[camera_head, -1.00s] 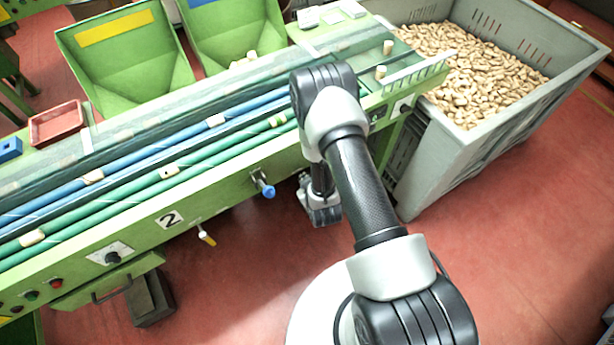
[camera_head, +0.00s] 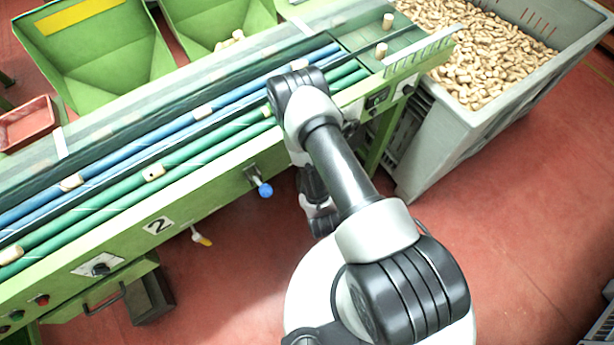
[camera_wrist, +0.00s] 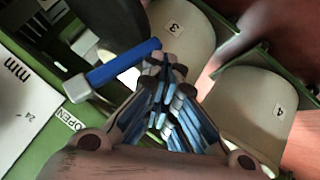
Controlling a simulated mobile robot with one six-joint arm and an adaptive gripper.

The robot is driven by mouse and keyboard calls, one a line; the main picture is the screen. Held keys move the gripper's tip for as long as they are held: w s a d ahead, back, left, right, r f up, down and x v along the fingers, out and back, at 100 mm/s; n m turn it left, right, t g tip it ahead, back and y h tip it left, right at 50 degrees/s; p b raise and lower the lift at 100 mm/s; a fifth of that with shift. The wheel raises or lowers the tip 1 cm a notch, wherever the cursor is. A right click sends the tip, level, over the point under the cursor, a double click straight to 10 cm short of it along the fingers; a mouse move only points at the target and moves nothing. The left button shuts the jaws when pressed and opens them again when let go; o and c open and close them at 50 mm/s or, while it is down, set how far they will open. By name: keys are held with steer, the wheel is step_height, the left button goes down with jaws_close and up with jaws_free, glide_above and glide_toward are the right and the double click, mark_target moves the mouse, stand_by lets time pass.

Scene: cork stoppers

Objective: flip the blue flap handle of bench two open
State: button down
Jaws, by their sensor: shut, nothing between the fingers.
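A blue handle (camera_wrist: 122,66) with a pale grey end lies slanted across the upper left in the wrist view. My gripper (camera_wrist: 165,66) is shut and empty, its fingertips at the handle's right end; I cannot tell whether they touch it. A white label reading OPEN (camera_wrist: 70,122) is below the handle's grey end. In the head view, a blue-ended lever (camera_head: 265,190) sticks out from the front of green bench two (camera_head: 120,232), right of its number 2 plate (camera_head: 158,225). I cannot tell whether it is the same handle. My gripper is hidden there behind my arm.
Beige panels numbered 3 (camera_wrist: 178,42) and 4 (camera_wrist: 262,108) lie beyond my gripper in the wrist view. A yellow-tipped lever (camera_head: 202,238) hangs below the bench. A grey bin (camera_head: 440,150) of corks stands at the right.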

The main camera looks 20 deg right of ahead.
steer(key=shift+w+d+f, duration=0.2)
steer(key=shift+d+f, duration=0.25)
steer(key=shift+d, duration=0.05)
steer(key=shift+w+a, duration=0.1)
stand_by(0.6)
